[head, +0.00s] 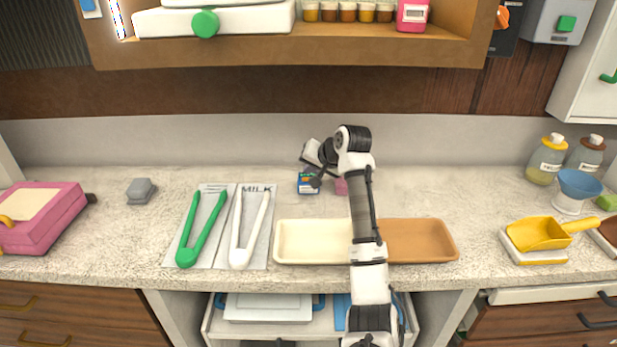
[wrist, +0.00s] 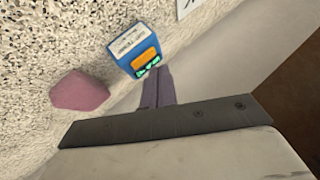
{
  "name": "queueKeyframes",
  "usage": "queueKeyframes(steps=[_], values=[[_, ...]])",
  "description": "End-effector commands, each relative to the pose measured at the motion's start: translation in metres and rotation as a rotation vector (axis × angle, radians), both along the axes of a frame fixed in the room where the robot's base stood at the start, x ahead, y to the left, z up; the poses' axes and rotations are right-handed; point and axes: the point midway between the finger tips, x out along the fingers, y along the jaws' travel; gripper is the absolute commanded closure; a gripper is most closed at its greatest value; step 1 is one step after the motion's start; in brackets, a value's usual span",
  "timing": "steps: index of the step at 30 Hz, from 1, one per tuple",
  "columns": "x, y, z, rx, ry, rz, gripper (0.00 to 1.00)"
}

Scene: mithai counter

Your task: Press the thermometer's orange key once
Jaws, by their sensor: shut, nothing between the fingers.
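The thermometer (head: 305,188) is a small blue block standing on the counter near the back wall, partly covered by my gripper in the head view. In the wrist view the thermometer (wrist: 116,52) shows a white label, an orange key (wrist: 143,58) and green marks beside the key. My gripper (wrist: 157,76) is shut and empty, its fingertips close to the thermometer's key side; I cannot tell whether they touch it. In the head view my gripper (head: 316,182) hangs at the thermometer's right edge.
A pink block (wrist: 80,92) sits close by on the counter; it also shows in the head view (head: 341,187). A cream tray (head: 310,257) and a brown tray (head: 440,257) lie in front. Green tongs (head: 187,256) and white tongs (head: 240,256) lie to the left.

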Motion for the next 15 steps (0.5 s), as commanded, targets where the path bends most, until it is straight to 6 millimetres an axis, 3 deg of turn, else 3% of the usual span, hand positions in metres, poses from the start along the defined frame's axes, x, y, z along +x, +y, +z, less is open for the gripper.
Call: queueKeyframes(steps=[7, 15], values=[[0.0, 0.0, 0.007, 0.001, 0.0, 0.001, 1.0], [0.0, 0.0, 0.034, 0.002, -0.001, 0.001, 1.0]])
